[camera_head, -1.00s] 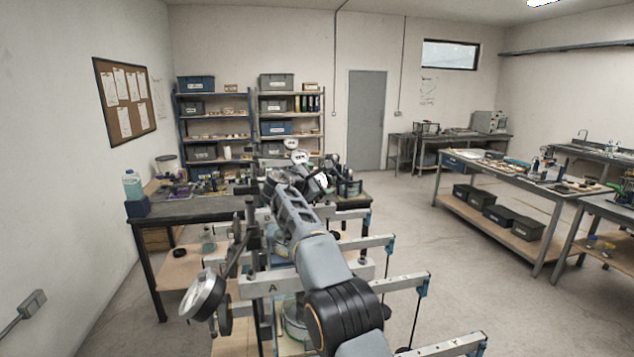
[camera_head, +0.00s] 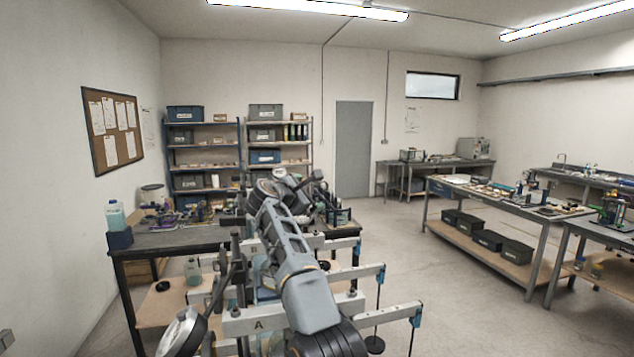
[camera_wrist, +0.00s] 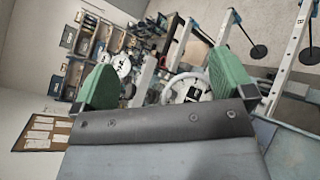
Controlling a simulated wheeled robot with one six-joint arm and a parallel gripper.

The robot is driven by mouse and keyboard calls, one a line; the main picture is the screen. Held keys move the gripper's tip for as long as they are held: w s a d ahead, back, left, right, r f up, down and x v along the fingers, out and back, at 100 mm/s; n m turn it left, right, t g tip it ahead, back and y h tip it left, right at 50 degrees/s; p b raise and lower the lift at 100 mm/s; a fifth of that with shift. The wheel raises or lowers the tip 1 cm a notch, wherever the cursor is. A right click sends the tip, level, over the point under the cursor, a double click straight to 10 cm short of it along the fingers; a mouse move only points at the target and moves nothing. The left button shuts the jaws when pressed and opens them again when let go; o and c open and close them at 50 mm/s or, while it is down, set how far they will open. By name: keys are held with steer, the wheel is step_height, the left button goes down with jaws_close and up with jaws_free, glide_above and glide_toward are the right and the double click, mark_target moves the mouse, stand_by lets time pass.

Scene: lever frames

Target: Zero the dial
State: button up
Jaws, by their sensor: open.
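Lever frames with pale beams stand in a row. The nearest beam (camera_head: 240,328) is marked A, and another behind it is marked B. A round dial gauge (camera_head: 182,332) is at the lower left of the head view, its face turned mostly aside and unreadable. In the wrist view, a white dial (camera_wrist: 120,63) and a white ring-shaped dial (camera_wrist: 188,87) show beyond my gripper; their readings are too small to tell. My gripper (camera_wrist: 168,50) has green fingers spread wide with nothing held between them. In the head view my arm hides much of the frames' middle.
A dark workbench (camera_head: 165,243) stands at the left with a bottle (camera_head: 116,215) on its corner. Weights hang on rods from the beams at the right. A cluttered bench (camera_head: 505,195) stands farther right. Open floor (camera_head: 450,290) lies between.

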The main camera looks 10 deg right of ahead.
steer(key=s+r+b, duration=0.5)
steer(key=s+r, duration=0.2)
steer(key=s, duration=0.5)
steer(key=shift+s+a+r, duration=0.15)
